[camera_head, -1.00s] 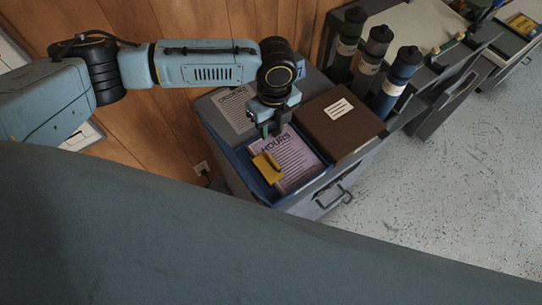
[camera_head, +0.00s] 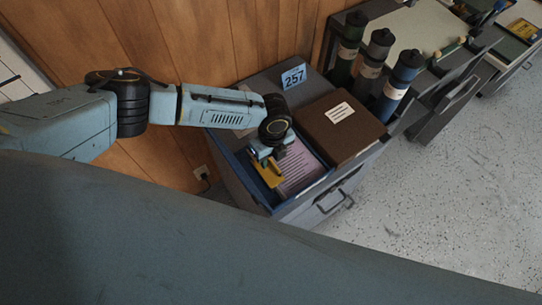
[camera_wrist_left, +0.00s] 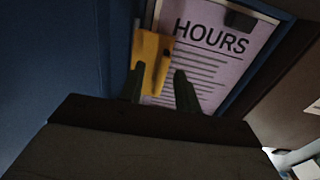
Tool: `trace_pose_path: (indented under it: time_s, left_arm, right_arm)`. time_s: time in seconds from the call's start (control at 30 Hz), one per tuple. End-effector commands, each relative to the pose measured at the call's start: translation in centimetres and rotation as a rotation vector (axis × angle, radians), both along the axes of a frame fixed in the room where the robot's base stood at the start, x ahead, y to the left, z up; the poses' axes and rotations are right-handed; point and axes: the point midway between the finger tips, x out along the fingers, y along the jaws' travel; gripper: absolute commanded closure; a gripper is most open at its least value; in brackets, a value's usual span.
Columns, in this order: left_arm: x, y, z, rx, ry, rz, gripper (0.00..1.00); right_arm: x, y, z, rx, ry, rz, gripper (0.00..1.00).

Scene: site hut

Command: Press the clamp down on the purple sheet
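The purple sheet (camera_head: 303,171) lies in a blue tray (camera_head: 318,185) on the grey cabinet; "HOURS" is printed on it in the left wrist view (camera_wrist_left: 205,65). My right gripper is not in view.
A brown box (camera_head: 336,140) with a white label stands right of the sheet. A blue "257" sign (camera_head: 293,76) is at the back. Several dark capped tubes (camera_head: 396,85) stand beyond the box. The speckled floor (camera_head: 440,210) at right is clear.

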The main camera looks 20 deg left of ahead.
Motion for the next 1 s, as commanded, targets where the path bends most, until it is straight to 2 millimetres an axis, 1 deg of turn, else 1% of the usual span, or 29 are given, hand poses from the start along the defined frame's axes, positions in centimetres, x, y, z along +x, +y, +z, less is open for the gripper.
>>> trace_pose_path:
  time_s: [0.2, 0.4, 0.47, 0.77, 1.0]
  left_arm:
    - [0.0, 0.01, -0.01, 0.0, 0.0, 0.0, 0.67]
    - [0.0, 0.02, 0.01, 0.001, 0.001, 0.0, 0.93]
    - [-0.02, 0.04, -0.01, 0.001, 0.001, 0.001, 1.0]
    - [-0.22, 0.2, -0.2, 0.005, 0.006, 0.001, 0.99]
    - [-0.3, 0.19, -0.34, 0.005, 0.006, 0.001, 0.68]
  right_arm:
    - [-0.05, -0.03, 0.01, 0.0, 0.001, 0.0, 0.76]
    - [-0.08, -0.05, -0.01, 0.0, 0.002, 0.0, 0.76]
    - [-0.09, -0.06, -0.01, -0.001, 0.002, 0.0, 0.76]
    - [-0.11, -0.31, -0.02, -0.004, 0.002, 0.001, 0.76]
    - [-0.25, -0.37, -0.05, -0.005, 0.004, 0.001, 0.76]
